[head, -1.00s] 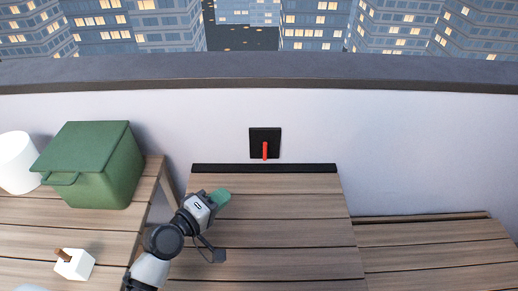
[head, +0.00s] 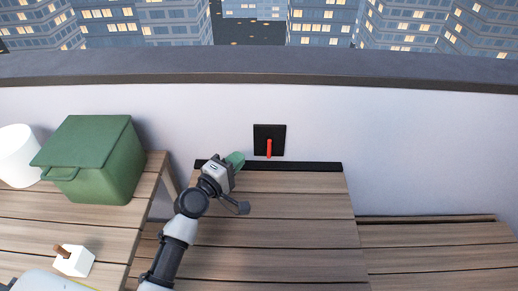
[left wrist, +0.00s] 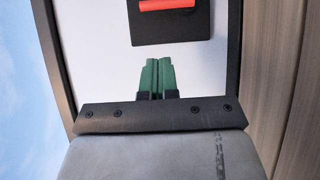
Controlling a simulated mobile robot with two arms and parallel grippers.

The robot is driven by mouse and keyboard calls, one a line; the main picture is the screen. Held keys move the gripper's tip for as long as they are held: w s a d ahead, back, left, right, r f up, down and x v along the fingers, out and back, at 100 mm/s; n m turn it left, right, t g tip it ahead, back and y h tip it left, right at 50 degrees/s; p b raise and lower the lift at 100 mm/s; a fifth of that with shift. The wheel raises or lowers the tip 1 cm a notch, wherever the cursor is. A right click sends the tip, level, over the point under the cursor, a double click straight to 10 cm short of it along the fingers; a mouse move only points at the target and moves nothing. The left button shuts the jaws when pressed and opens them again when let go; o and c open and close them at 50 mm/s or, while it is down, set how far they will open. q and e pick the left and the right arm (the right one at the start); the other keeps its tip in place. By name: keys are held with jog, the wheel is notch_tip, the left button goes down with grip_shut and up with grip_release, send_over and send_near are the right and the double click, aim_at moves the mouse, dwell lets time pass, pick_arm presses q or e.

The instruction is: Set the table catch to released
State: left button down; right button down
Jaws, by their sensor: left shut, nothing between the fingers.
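The table catch is a black square plate (head: 270,132) with a red lever (head: 269,149) on the white wall, just above the black strip at the back of the wooden table. The lever points down in the head view. In the left wrist view the red lever (left wrist: 168,5) and black plate (left wrist: 172,28) show at the top edge, partly cut off. My left gripper (head: 236,159) has green fingers, shut and empty, to the left of the lever and apart from it. The shut fingers also show in the left wrist view (left wrist: 158,77). My right gripper is not in view.
A slatted wooden table (head: 275,210) lies below the catch, with a black strip (head: 315,167) along its back. At left, a side table holds a green box (head: 95,160), a white cylinder (head: 17,157) and a white block (head: 73,262). A lower bench (head: 440,250) is at right.

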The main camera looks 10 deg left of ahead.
aim_at(269, 146)
pick_arm(q)
jog(key=w+d, duration=0.3)
jog(key=w, duration=0.1)
jog(key=shift+w+d+p, duration=0.15)
jog(key=shift+d+p, duration=0.2)
jog(key=shift+d, duration=0.05)
jog(key=shift+w+d, duration=0.2)
jog(key=shift+d, duration=0.35)
